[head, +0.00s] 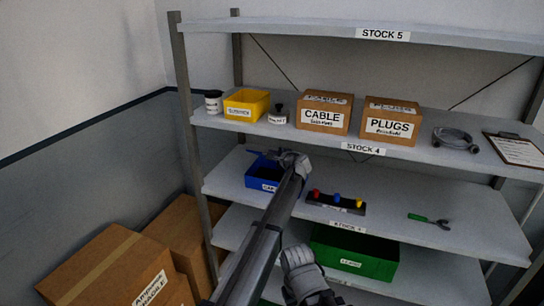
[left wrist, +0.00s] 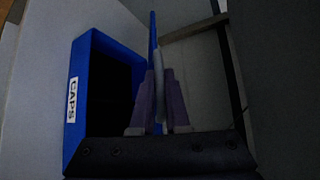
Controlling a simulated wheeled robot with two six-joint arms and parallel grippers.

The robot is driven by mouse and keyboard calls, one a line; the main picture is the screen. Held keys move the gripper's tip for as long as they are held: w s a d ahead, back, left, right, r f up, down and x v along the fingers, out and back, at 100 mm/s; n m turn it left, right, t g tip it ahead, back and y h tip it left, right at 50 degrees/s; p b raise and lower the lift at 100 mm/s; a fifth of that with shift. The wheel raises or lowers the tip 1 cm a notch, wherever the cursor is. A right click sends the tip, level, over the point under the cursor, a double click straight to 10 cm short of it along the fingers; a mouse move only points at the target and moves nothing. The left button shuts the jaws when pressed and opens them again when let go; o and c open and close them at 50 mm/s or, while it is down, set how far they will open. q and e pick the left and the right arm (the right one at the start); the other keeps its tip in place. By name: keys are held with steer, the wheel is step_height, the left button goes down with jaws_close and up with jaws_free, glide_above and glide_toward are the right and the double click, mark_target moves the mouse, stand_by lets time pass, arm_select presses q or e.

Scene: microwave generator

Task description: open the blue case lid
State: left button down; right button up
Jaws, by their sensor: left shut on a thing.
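The blue case (head: 259,178) sits on the shelf labelled STOCK 3 or similar, partly hidden by my left arm. In the left wrist view the case (left wrist: 88,45) shows its CAPS label and a dark, uncovered interior. Its blue lid (left wrist: 153,45) stands edge-on beside the opening, between my fingers. A sliver of the lid (head: 254,152) shows behind the case in the head view. My left gripper (head: 284,157) is shut on the lid; it fills the left wrist view's lower middle (left wrist: 157,95). My right gripper (head: 296,258) is lower, in front of the green bin; its jaws are unclear.
A rack of coloured plugs (head: 336,202) and green-handled pliers (head: 428,220) lie right of the case. A green bin (head: 352,254) is on the shelf below. Above are a yellow bin (head: 246,104) and CABLE (head: 324,113) and PLUGS (head: 389,121) boxes. Cartons (head: 118,265) stand at lower left.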

arm_select(q)
steer(key=c, duration=0.9)
jaws_free()
